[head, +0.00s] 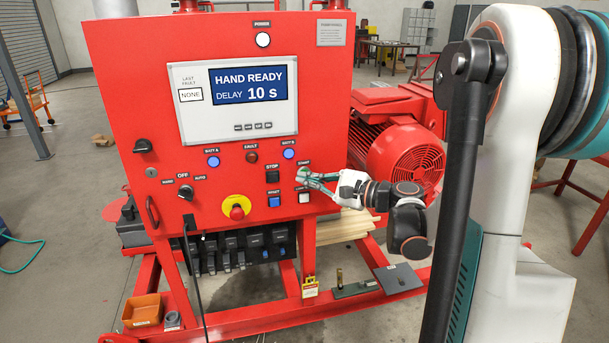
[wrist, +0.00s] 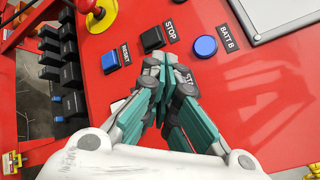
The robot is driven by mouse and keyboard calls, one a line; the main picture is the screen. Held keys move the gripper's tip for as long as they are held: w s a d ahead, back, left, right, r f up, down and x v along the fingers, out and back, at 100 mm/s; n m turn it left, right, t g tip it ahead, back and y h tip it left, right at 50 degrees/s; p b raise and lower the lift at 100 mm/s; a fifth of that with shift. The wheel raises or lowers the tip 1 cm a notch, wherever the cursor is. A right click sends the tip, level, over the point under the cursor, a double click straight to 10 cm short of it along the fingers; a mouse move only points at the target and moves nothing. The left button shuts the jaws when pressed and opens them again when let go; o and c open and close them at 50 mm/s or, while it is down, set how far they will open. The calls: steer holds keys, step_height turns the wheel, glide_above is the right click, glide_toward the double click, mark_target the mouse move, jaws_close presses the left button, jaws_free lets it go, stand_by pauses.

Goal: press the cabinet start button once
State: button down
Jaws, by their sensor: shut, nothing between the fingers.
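The red control cabinet (head: 120,95) fills the middle of the head view. My gripper (head: 305,175) is shut and empty, with its fingertips at the cabinet face just below the START label (head: 304,163). The start button itself is hidden behind the fingertips. In the wrist view my gripper (wrist: 166,68) points at the panel, with part of the START label (wrist: 190,82) showing beside the fingers. I cannot tell whether the tips touch the button. The display (head: 248,84) reads HAND READY, DELAY 10 s.
The black STOP button (head: 272,177) is just left of my fingertips, also seen in the wrist view (wrist: 152,38). The blue RESET button (head: 275,202) and a white button (head: 304,197) are below. A blue BATT B light (head: 289,154) is above. A red motor (head: 405,150) stands right.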

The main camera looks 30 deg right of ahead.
steer(key=shift+w, duration=0.1)
stand_by(0.7)
steer(key=shift+w+d, duration=0.1)
steer(key=shift+w, duration=0.2)
steer(key=shift+w+d, duration=0.1)
steer(key=shift+w, duration=0.3)
stand_by(0.8)
steer(key=shift+s, duration=0.1)
steer(key=shift+s+a+b, duration=0.2)
steer(key=shift+s+b, duration=0.15)
steer(key=shift+s, duration=0.35)
steer(key=shift+s, duration=0.15)
steer(key=s, duration=0.2)
steer(key=s+a, duration=0.1)
steer(key=s, duration=0.1)
steer(key=shift+s+a, duration=0.2)
steer(key=shift+s, duration=0.05)
stand_by(0.8)
